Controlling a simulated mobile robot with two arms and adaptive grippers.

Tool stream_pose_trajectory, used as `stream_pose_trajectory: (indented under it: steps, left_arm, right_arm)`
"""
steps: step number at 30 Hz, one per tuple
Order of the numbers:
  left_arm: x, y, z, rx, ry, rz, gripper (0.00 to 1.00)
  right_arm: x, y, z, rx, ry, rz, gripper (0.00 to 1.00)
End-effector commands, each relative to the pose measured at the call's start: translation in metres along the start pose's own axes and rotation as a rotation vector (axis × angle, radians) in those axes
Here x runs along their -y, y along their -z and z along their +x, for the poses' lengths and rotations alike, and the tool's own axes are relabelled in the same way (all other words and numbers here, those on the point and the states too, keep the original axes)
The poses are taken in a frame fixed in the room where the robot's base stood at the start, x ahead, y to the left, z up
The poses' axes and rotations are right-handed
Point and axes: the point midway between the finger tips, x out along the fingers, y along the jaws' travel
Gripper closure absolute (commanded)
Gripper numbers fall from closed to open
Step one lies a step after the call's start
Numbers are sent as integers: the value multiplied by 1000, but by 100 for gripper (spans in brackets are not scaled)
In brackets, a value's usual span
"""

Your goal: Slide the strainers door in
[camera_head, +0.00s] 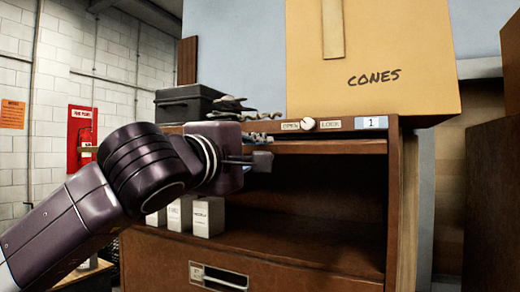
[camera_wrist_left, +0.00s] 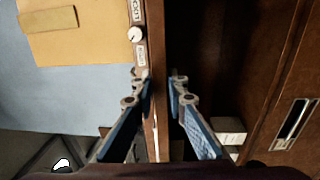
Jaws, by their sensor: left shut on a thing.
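The strainers door (camera_head: 330,147) appears as a thin brown panel lying level under the cabinet's label strip, above an open, dark compartment. No strainers label is legible. My left gripper (camera_head: 262,150) is at the left part of this panel's front edge, one finger above and one below. In the left wrist view, its blue-padded fingers (camera_wrist_left: 162,78) stand on either side of the brown board (camera_wrist_left: 160,125) and are shut on it. How far the panel reaches back into the cabinet is hidden. My right gripper is not in view.
White boxes (camera_head: 208,216) stand inside the compartment at the left, below my arm. A CONES carton (camera_head: 375,50) and a black case (camera_head: 186,103) are on the cabinet's top. A drawer with a metal handle (camera_head: 218,277) is below. A brown cabinet side (camera_head: 495,200) stands at right.

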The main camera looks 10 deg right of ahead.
Motion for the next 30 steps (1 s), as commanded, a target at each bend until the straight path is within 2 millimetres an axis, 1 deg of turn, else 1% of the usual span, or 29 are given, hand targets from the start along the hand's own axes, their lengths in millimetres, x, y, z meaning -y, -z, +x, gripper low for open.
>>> stream_pose_trajectory:
  steps: [1,5,24,30]
  left_arm:
    - [3,0,1,0,5,0,100]
    - [3,0,5,-1,7,-1,100]
    - [6,0,50,-1,5,-1,100]
    - [7,0,62,-1,5,-2,100]
  right_arm:
    - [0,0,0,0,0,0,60]
    - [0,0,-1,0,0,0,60]
    - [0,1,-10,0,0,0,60]
    - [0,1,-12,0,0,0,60]
